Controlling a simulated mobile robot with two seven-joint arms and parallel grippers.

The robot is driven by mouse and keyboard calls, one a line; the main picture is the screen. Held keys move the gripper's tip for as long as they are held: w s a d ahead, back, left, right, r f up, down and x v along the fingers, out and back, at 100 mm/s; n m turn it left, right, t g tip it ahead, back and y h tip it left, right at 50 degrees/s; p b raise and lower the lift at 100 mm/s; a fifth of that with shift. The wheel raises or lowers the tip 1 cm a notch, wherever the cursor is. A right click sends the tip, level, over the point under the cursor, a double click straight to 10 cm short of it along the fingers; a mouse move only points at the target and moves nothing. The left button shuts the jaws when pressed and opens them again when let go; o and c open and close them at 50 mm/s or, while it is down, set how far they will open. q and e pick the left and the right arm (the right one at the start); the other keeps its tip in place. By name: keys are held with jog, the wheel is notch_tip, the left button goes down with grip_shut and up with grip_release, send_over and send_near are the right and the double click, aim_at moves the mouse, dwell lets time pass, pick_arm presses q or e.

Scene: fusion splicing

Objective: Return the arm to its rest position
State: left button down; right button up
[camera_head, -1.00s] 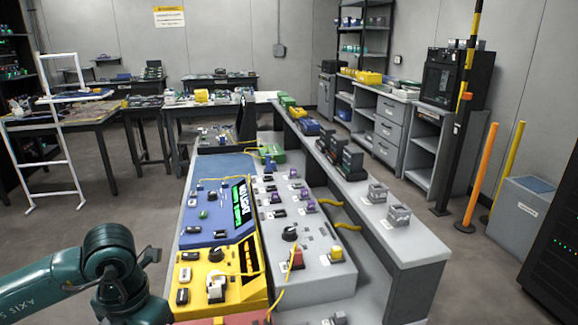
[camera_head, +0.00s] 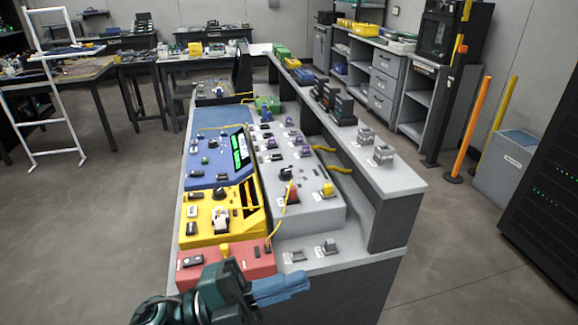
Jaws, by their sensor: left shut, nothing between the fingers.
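My left arm comes in at the bottom of the head view. Its gripper (camera_head: 281,288) has bluish fingers that lie together, pointing right, with nothing between them. It is in front of the near end of the bench, beside the red panel (camera_head: 218,269), whose near edge it partly covers. I cannot tell whether it touches the panel. My right gripper is not in view.
The bench carries a yellow panel (camera_head: 216,222), a blue panel (camera_head: 212,166) and a grey panel (camera_head: 312,209) with knobs and yellow cables. A raised grey shelf (camera_head: 403,185) runs along the right. Open floor (camera_head: 80,230) lies to the left.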

pick_arm(q)
jog(key=w+a+f+n+t+y, duration=0.3)
jog(key=a+f+n+t+y, duration=0.25)
jog(key=n, duration=0.45)
jog(key=w+a+f+n+t+y, duration=0.2)
jog(key=a+f+n+t+y, duration=0.35)
jog(key=n, duration=0.55)
jog(key=s+a+f+n+g+y, duration=0.1)
jog(key=s+f+n+g+y, duration=0.1)
jog(key=f, duration=0.5)
jog(key=s+a+f+n+g+y+p, duration=0.1)
jog(key=s+a+f+n+g+y, duration=0.1)
jog(key=s+f+n+y, duration=0.2)
jog(key=s+f, duration=0.3)
jog(key=f, duration=0.1)
jog(key=shift+y, duration=0.3)
